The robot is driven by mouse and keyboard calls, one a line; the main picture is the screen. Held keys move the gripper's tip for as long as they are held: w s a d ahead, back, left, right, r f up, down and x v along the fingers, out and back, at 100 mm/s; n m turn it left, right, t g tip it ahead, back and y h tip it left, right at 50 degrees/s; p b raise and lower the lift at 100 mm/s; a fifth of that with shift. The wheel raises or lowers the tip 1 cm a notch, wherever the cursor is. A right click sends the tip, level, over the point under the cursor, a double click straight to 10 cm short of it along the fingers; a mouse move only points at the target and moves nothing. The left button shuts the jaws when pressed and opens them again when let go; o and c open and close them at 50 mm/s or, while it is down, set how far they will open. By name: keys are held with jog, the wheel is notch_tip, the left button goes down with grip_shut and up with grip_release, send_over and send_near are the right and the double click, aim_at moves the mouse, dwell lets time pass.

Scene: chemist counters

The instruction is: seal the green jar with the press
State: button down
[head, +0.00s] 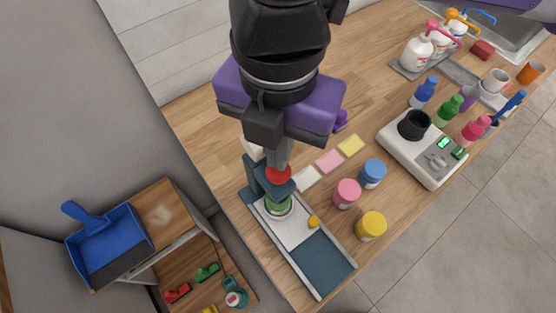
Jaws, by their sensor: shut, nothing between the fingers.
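The press (258,180) stands at the left end of the counter, dark blue-grey with a red knob (278,175) on top. The green jar (279,207) sits on the light plate below the press head, partly hidden by the head. I cannot tell whether the head touches the jar. My gripper (279,163) points down just above the red knob, its fingers shut with nothing between them. The fingertips appear at or very near the knob's top. A small orange-yellow knob (313,222) sits on the plate's right side.
Pink (347,193), blue (372,173) and yellow (371,225) jars stand right of the press. Colored cards (330,160) lie behind them. A white device with a black cup (414,125), bottles and pump dispensers (417,53) are further right. A blue dustpan (103,240) lies on a side cabinet at left.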

jog(key=shift+f+b, duration=1.3)
jog(key=shift+b, duration=0.25)
dwell(0.9)
jog(key=shift+r+p, duration=1.3)
jog(key=shift+r, duration=2.25)
